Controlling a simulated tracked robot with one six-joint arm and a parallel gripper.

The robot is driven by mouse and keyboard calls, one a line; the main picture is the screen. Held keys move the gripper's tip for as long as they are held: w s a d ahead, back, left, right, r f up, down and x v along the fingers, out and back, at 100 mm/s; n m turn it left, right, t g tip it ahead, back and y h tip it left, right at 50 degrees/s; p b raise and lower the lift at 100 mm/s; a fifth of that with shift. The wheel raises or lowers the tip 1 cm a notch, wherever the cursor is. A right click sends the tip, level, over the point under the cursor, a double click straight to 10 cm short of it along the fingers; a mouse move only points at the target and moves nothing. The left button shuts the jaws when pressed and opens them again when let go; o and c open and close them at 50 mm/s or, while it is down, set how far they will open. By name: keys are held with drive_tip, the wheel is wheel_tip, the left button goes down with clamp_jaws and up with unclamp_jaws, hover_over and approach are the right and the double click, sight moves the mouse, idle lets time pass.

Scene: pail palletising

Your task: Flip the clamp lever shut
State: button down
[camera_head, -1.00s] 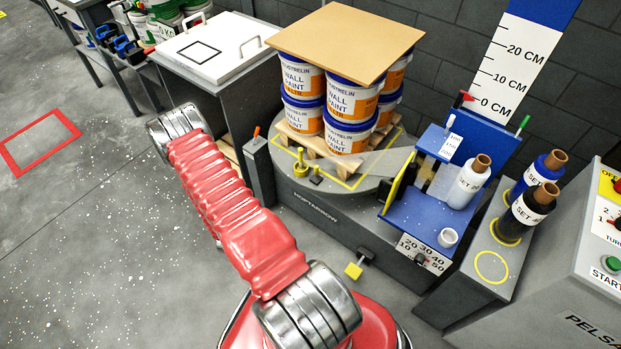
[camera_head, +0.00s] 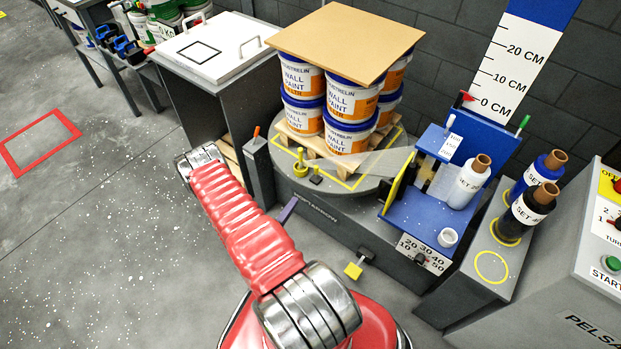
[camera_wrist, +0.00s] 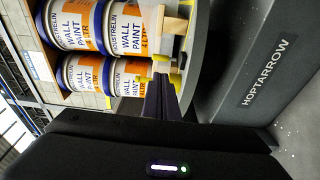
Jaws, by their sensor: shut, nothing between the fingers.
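A small yellow clamp post (camera_head: 300,164) stands at the front of the round grey turntable (camera_head: 280,181), with a black piece (camera_head: 316,180) just to its right. I cannot tell which part is the lever or whether it stands open or shut. My gripper (camera_wrist: 160,82) is shut and empty in the wrist view, its dark fingers pointing at the turntable edge, where yellow parts show just behind the tips. I cannot tell whether they touch. In the head view a purple-grey finger (camera_head: 288,210) shows below the clamp post; my arm hides the rest of the gripper.
Paint pails (camera_head: 348,136) stand stacked on a wooden pallet (camera_head: 318,147) under a brown board (camera_head: 345,40). A translucent film sheet (camera_head: 385,160) runs from the blue carriage (camera_head: 420,215) to the pallet. A grey post (camera_head: 258,165) stands left of the turntable. The floor at left is open.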

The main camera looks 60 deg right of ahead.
sight(317, 172)
idle(0.4)
drive_tip(key=shift+s+d, duration=0.15)
drive_tip(key=shift+d, duration=2.2)
drive_tip(key=shift+s+d, duration=0.15)
drive_tip(key=shift+d, duration=2.15)
drive_tip(key=shift+s+d, duration=0.15)
drive_tip(key=shift+d, duration=2.2)
